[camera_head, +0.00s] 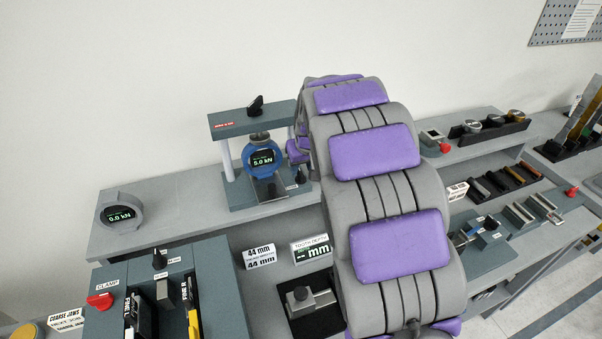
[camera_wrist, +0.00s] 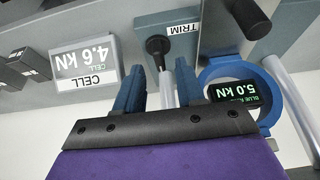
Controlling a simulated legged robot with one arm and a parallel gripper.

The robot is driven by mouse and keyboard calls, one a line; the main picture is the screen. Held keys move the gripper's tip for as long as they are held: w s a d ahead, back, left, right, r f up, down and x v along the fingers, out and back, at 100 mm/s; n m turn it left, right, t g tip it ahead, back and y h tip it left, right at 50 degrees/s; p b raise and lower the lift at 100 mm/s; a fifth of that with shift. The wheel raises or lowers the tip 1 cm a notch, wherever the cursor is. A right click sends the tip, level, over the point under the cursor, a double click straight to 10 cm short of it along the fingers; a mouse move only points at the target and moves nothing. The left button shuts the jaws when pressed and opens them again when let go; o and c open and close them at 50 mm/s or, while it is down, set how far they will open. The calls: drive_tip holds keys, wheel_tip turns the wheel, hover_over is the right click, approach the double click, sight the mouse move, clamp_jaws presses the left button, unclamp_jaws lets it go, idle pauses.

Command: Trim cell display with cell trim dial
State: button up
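The cell display (camera_wrist: 86,62) is a pale box with a dark screen reading 4.6 kN, upside down in the wrist view, with a CELL label. The cell trim dial (camera_wrist: 158,45) is a black knob beside the TRIM label (camera_wrist: 167,29). My gripper (camera_wrist: 160,68) has two blue fingers, open with a gap between them. The dial lies just past the fingertips, roughly in line with the gap; contact cannot be made out. A pale post shows between the fingers. In the head view my arm hides the gripper and the cell display.
A blue ring gauge reading 5.0 kN (camera_head: 262,158) stands in a frame close to my gripper; it also shows in the wrist view (camera_wrist: 213,75). A grey ring gauge (camera_head: 120,214) reads 0.0 kN.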

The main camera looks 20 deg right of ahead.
drive_tip(key=shift+x, duration=1.45)
clamp_jaws()
